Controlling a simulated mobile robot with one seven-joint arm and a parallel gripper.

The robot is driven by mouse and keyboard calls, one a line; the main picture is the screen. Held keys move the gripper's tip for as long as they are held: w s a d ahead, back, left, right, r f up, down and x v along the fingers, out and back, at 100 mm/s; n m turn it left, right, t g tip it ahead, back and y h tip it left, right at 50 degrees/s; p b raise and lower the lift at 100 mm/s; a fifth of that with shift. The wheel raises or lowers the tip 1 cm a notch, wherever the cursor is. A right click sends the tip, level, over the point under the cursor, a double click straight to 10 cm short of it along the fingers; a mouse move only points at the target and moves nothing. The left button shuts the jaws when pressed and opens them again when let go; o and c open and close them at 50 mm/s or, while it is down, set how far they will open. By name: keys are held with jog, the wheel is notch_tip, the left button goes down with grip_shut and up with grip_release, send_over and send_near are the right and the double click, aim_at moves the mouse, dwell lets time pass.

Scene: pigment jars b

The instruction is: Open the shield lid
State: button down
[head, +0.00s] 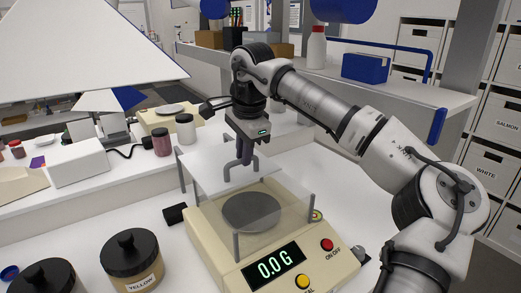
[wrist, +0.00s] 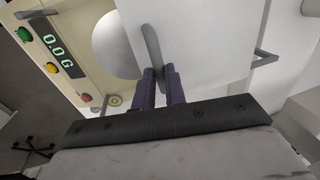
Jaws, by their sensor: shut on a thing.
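The balance (head: 275,272) is a cream scale with a round grey pan (head: 252,211) and a display reading 0.0 G. A clear shield on thin posts stands around the pan. Its lid (head: 205,170) is a pale, see-through flat panel at the top of the posts, with a grey arched handle (head: 229,172). My gripper (head: 247,150) is above the lid, pointing down, shut on the handle. In the wrist view the fingers (wrist: 160,88) close on the handle (wrist: 151,47), and the lid (wrist: 205,50) hides part of the pan (wrist: 113,45). Whether the lid is lifted is unclear.
A yellow-labelled jar (head: 131,262) and another dark-lidded jar (head: 48,277) stand at front left. A red jar (head: 161,140) and a white jar (head: 185,129) stand behind the balance. A small black block (head: 175,214) lies beside it. Shelving rises behind.

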aim_at(236, 168)
jog(key=shift+w+a+p, duration=0.4)
jog(key=shift+w+a, duration=0.25)
jog(key=shift+w, duration=0.25)
jog(key=shift+w+a+p, duration=0.4)
jog(key=shift+w+a, duration=0.2)
jog(key=shift+w, duration=0.3)
jog(key=c, duration=1.5)
grip_release()
jog(key=shift+o, duration=0.2)
jog(key=shift+r, duration=0.1)
notch_tip(236, 168, up, 14)
jog(key=s+d+b, duration=0.1)
jog(key=s, duration=0.1)
jog(key=shift+s+d+f, duration=0.15)
jog(key=shift+d+f, duration=0.1)
jog(key=shift+d, duration=0.05)
